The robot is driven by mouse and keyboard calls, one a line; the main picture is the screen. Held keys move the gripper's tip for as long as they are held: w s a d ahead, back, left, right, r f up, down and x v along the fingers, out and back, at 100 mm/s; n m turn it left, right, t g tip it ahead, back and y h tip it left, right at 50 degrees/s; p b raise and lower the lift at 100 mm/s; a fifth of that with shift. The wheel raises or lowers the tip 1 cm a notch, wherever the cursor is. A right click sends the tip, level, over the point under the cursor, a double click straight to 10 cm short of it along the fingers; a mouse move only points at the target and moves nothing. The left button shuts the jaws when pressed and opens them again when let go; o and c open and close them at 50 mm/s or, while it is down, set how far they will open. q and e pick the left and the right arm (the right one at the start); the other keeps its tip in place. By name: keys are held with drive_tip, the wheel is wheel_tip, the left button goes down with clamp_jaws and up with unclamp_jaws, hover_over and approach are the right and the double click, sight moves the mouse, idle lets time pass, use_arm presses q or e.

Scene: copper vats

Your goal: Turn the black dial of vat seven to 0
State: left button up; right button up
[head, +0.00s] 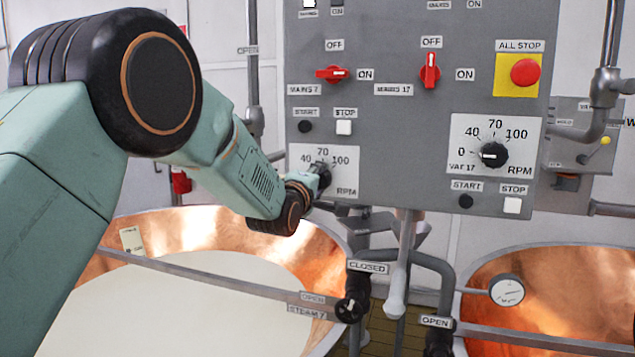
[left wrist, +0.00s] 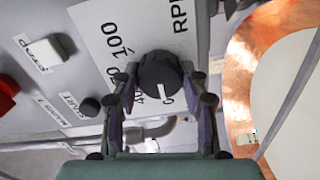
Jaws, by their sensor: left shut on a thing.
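The black dial of vat seven (left wrist: 159,72) sits on a white scale plate (head: 346,158) on the grey panel, at the left, below the Mains 7 switch. My left gripper (head: 320,178) reaches it from the left and is shut on it. In the left wrist view the fingers (left wrist: 160,84) stand on both sides of the dial. A white mark shows on the dial's lower part, toward the low end of the scale; the exact reading cannot be told. In the head view the gripper hides much of the dial and the plate's lower left. My right gripper is not in view.
A similar vat 17 dial (head: 494,154) is at the right of the panel. Red mains switches (head: 332,74), a red all-stop button (head: 525,72) and start and stop buttons are close by. Copper vats (head: 205,226) and pipes (head: 432,262) stand below.

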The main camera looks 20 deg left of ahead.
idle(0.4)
use_arm(q)
drive_tip(key=o, duration=1.1)
drive_tip(key=shift+w+d, duration=0.1)
drive_tip(key=shift+o, duration=0.2)
drive_tip(key=s, duration=1.2)
drive_tip(key=shift+a, duration=0.25)
drive_tip(key=shift+s, duration=0.1)
